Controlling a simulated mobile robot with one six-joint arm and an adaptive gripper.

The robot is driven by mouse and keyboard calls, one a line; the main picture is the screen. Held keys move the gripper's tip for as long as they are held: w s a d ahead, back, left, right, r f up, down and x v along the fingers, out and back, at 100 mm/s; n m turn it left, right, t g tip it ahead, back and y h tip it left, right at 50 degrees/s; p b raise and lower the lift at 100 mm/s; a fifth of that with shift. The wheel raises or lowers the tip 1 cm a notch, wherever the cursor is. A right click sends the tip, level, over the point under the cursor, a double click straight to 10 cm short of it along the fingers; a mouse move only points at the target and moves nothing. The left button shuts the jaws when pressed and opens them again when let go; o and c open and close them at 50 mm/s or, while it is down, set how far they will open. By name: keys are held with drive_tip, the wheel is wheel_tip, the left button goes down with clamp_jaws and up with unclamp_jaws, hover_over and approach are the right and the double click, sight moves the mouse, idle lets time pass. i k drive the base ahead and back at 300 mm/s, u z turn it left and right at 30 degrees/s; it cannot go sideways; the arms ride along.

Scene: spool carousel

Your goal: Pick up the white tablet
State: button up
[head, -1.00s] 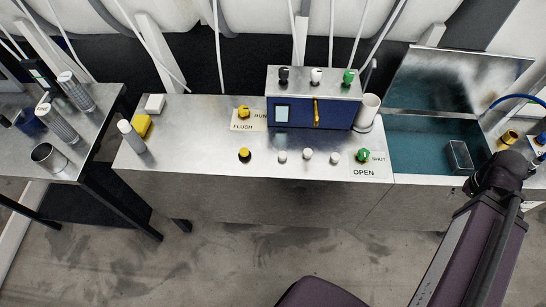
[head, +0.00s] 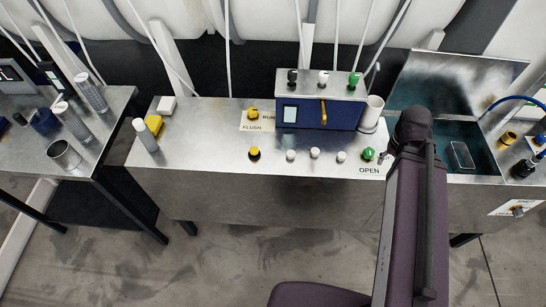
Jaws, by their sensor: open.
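Three small white round pieces stand in a row on the front of the steel bench: a left one (head: 291,155), a middle one (head: 315,152) and a right one (head: 341,156). They look like tablets, but they are too small to tell apart. They sit between a yellow-topped knob and a green knob. My arm rises at the right of the head view, with its dark joint to the right of the green knob. My gripper's fingers do not show.
The yellow-topped knob (head: 254,153) and green knob (head: 368,154) flank the pieces. A blue box (head: 340,115) stands behind them, with a white cup (head: 371,112) beside it. A teal-lined basin (head: 483,163) lies right. A white bottle (head: 145,134) stands left.

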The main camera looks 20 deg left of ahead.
sight(291, 154)
drive_tip(key=u, duration=0.95)
drive_tip(key=k, duration=0.9)
drive_tip(key=z, duration=0.05)
drive_tip(key=i, duration=0.65)
